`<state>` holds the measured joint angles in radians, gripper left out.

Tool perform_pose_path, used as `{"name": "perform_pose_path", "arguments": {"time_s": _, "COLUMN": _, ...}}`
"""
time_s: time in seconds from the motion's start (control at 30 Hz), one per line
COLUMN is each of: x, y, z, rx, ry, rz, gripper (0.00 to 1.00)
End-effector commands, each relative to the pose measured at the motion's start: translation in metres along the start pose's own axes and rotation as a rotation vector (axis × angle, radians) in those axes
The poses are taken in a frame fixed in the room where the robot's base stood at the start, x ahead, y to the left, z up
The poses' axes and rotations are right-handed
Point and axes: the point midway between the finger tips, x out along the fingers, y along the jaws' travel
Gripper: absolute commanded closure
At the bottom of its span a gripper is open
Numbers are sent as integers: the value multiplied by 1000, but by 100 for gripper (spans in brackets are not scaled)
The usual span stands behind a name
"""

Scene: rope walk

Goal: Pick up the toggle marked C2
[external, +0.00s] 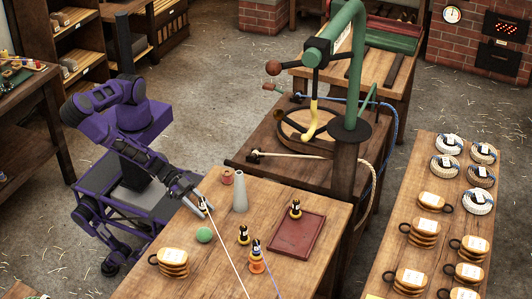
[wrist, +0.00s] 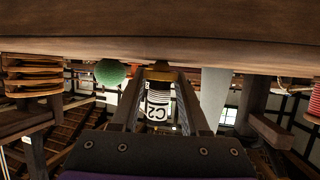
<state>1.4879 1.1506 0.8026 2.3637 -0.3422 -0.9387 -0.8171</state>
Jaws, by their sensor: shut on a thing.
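The toggle marked C2 (wrist: 158,103) is dark with a white label and a yellowish end. In the wrist view it sits between the two fingers of my gripper (wrist: 162,88), the label reading upside down. In the external view my gripper (external: 199,203) is at the near table's left side, shut on the toggle (external: 204,206), which is upright. I cannot tell whether it touches the tabletop. Similar toggles stand on the table (external: 243,235) and on the red tray (external: 296,209). Another (external: 256,247) is on an orange base.
The red tray (external: 284,243) lies right. A white cord (external: 230,257) crosses the table. A green-framed machine (external: 349,80) stands behind.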

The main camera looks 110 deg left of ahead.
Motion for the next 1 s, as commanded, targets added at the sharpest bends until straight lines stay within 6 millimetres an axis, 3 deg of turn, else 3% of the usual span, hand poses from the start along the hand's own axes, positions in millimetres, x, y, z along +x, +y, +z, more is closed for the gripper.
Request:
{"name": "perform_pose_path", "arguments": {"time_s": 0.53, "x": -4, "y": 0, "z": -10, "rx": -2, "ry": 1, "rz": 0, "gripper": 100}}
{"name": "perform_pose_path", "arguments": {"time_s": 1.0, "x": -32, "y": 0, "z": -77, "rx": -4, "ry": 3, "rz": 1, "gripper": 100}}
